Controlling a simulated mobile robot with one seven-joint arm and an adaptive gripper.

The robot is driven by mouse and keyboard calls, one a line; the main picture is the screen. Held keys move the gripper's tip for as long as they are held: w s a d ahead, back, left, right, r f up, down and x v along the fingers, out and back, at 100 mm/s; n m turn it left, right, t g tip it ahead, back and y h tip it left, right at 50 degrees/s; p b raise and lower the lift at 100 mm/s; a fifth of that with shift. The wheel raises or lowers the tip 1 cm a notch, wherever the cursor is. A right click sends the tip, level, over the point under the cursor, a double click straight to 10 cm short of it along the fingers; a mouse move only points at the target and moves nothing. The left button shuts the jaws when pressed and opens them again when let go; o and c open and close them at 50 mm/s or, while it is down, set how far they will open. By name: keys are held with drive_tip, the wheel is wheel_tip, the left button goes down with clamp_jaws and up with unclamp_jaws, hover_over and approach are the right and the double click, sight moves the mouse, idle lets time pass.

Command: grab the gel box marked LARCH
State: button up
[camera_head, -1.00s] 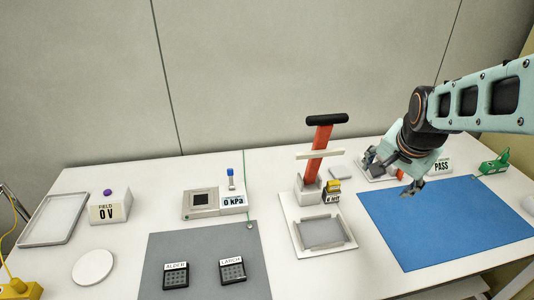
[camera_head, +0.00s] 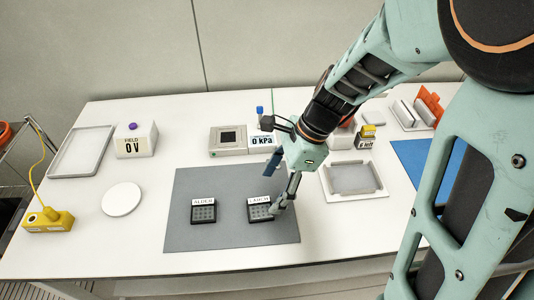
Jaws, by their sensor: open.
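The gel box marked LARCH (camera_head: 259,211) is a small black box with a grid of cells and a white label, lying on the grey mat (camera_head: 230,235). A similar gel box marked ALDER (camera_head: 203,211) lies to its left on the same mat. My gripper (camera_head: 273,190) is open and reaches down over the mat. One finger is at the right side of the LARCH box and partly covers its right edge. The other finger shows above and behind the box. I cannot tell whether either finger touches it.
Behind the mat stand a grey device (camera_head: 228,140) and a 0 kPa display (camera_head: 262,141). To the left are a white disc (camera_head: 121,199), a FIELD 0 V box (camera_head: 136,141), a grey tray (camera_head: 68,172) and a yellow block (camera_head: 48,220). A white tray (camera_head: 375,189) lies right.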

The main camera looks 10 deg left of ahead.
sight(260, 208)
drive_tip(key=b+x, duration=0.1)
drive_tip(key=x, duration=0.7)
drive_tip(key=shift+w+d+b, duration=0.2)
drive_tip(key=shift+b, duration=0.2)
drive_tip(key=c, duration=1.2)
drive_tip(key=shift+c, duration=0.2)
drive_tip(key=shift+r, duration=0.1)
